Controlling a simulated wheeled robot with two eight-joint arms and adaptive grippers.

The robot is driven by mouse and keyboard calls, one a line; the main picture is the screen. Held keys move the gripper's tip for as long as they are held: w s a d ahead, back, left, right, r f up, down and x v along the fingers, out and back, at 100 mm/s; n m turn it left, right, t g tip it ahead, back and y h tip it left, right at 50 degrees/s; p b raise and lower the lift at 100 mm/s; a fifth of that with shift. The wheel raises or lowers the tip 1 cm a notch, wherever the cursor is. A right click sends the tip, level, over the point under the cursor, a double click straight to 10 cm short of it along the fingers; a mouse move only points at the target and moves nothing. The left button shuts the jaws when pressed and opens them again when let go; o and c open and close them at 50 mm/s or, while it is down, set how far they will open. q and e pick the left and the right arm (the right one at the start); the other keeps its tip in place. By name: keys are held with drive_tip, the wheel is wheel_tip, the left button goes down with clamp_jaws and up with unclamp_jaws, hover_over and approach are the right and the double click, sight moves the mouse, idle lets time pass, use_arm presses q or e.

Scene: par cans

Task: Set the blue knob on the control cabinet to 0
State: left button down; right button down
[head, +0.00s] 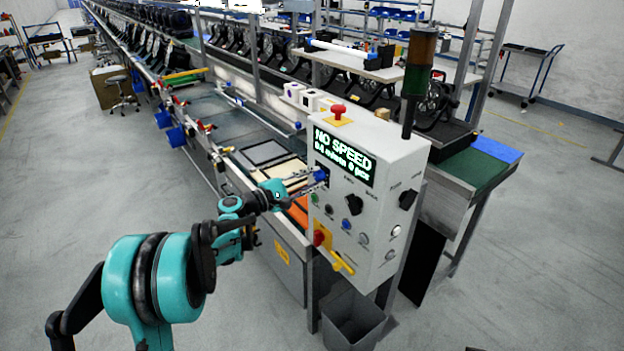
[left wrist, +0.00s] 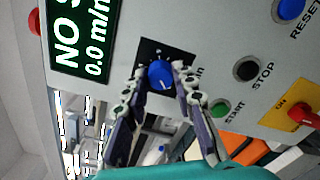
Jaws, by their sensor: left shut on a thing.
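The control cabinet (head: 375,165) stands in the middle of the head view, with a lit display (head: 343,157) reading "NO SPEED" and "0.0 m/min 0 pcs". The blue knob (left wrist: 160,74) sits on a dark square plate beside the display in the left wrist view, with a pale pointer line on it. In the head view the blue knob (head: 321,174) is partly covered by my left gripper (head: 318,178). My left gripper is shut on the knob, one finger on each side in the left wrist view (left wrist: 158,78). The scale marks around the knob are mostly hidden. My right gripper is not in view.
Near the knob are a black STOP button (left wrist: 246,68), a green START button (left wrist: 219,108) and a blue RESET button (left wrist: 291,9). A red-yellow switch (head: 320,238) is lower on the cabinet. A grey bin (head: 352,318) stands below. Open floor lies at left.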

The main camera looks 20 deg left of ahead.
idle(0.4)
use_arm(q)
drive_tip(key=c, duration=1.2)
unclamp_jaws()
drive_tip(key=v, duration=1.2)
